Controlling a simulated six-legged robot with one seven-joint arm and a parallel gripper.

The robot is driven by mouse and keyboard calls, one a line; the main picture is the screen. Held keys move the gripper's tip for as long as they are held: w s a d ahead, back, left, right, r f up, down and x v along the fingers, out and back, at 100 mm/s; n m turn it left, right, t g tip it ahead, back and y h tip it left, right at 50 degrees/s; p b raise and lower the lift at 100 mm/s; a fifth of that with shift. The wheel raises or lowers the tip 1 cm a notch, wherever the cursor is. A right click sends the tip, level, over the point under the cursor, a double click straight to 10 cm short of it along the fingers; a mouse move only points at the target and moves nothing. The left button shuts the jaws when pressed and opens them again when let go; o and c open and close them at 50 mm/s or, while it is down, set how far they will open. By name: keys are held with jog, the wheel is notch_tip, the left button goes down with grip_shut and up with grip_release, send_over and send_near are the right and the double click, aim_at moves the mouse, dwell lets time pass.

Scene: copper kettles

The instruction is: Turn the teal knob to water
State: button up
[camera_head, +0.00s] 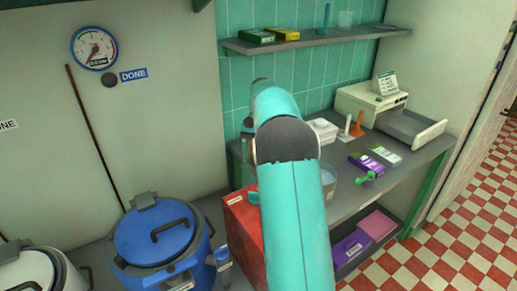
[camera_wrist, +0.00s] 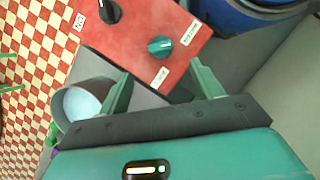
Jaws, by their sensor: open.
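The teal knob (camera_wrist: 160,46) sits on the red box (camera_wrist: 150,22), and a pale pointer mark shows on it. One white label (camera_wrist: 190,33) is to its right and another (camera_wrist: 160,77) is below it; I cannot read either surely. My gripper (camera_wrist: 160,71) is open and empty, its two green fingers spread just below the knob in the wrist view, apart from it. In the head view the red box (camera_head: 243,236) stands left of my teal arm, which hides part of it. My gripper is hidden there.
A black knob (camera_wrist: 108,12) with an ON label is on the same box. A grey pot (camera_head: 328,180) stands beside the box. Blue kettle (camera_head: 155,236) stands left. The bench (camera_head: 352,200) holds small packets and a white machine (camera_head: 372,100).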

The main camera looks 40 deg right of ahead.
jog(key=v, duration=0.3)
dwell(0.5)
jog(key=s+a+r+n+t+h, duration=0.1)
jog(key=s+a+r+n+t, duration=0.1)
jog(key=s+a+r, duration=0.5)
jog(key=s+a+r+n+t+h, duration=0.2)
jog(key=a, duration=0.8)
jog(key=s+a+f+n+t, duration=0.2)
jog(key=s+a, duration=0.4)
jog(key=s, duration=0.2)
jog(key=s+a+f+n+t, duration=0.2)
jog(key=s+a, duration=0.3)
jog(key=s, duration=0.3)
jog(key=shift+s+a+f+n+t, duration=0.4)
jog(key=shift+f+n, duration=0.3)
jog(key=shift+f, duration=0.05)
